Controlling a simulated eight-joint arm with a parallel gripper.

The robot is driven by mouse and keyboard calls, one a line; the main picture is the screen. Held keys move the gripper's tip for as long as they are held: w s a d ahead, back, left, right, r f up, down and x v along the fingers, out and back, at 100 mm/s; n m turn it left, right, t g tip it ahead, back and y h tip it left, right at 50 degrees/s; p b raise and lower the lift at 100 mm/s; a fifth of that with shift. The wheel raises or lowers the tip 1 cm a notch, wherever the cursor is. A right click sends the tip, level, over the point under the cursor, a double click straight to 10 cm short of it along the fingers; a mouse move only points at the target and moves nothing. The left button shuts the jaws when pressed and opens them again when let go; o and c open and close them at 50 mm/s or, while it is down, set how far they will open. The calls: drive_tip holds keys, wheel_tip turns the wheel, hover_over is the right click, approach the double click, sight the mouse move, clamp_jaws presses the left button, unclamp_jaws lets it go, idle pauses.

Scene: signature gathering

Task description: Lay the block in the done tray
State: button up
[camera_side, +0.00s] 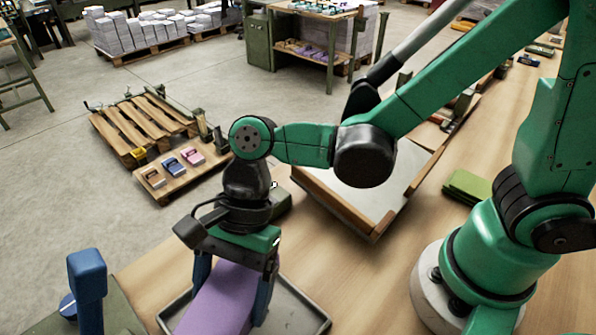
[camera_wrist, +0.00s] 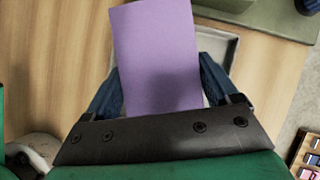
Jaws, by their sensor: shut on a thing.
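The block is purple (camera_side: 219,299) and sits between the two blue fingers of my gripper (camera_side: 232,290), which are shut on its sides. It also shows in the wrist view (camera_wrist: 158,60), where it extends away from the fingers. A grey shallow tray (camera_side: 308,318) with a raised rim lies on the table beneath the block; I take it for the done tray. Its rim also shows in the wrist view (camera_wrist: 225,38). I cannot tell whether the block touches the tray.
A wooden-framed tray with a pale floor (camera_side: 385,205) stands behind my gripper. A green pad (camera_side: 470,187) lies at the right. A blue upright lever (camera_side: 87,280) stands at the lower left. Bare table (camera_side: 345,280) lies right of the grey tray.

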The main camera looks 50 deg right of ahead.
sight(241, 315)
drive_tip(key=shift+f, duration=3.25)
drive_tip(key=o, duration=1.2)
drive_tip(key=shift+f, duration=0.15)
drive_tip(key=v, duration=1.2)
drive_tip(key=w+d+r+n+t+h, duration=0.1)
drive_tip(key=d+n+t+h, duration=0.1)
drive_tip(key=d+n+t, duration=0.1)
drive_tip(key=w+d+r+n+t+h, duration=0.1)
drive_tip(key=d+n+t+h, duration=0.1)
drive_tip(key=d+n, duration=0.4)
drive_tip(key=w+d+r+n+t+h, duration=0.1)
drive_tip(key=d+n+t, duration=0.3)
drive_tip(key=d, duration=0.4)
drive_tip(key=shift+w+r+n+t+h, duration=0.15)
drive_tip(key=shift+n+t+h, duration=0.15)
drive_tip(key=shift+h, duration=0.3)
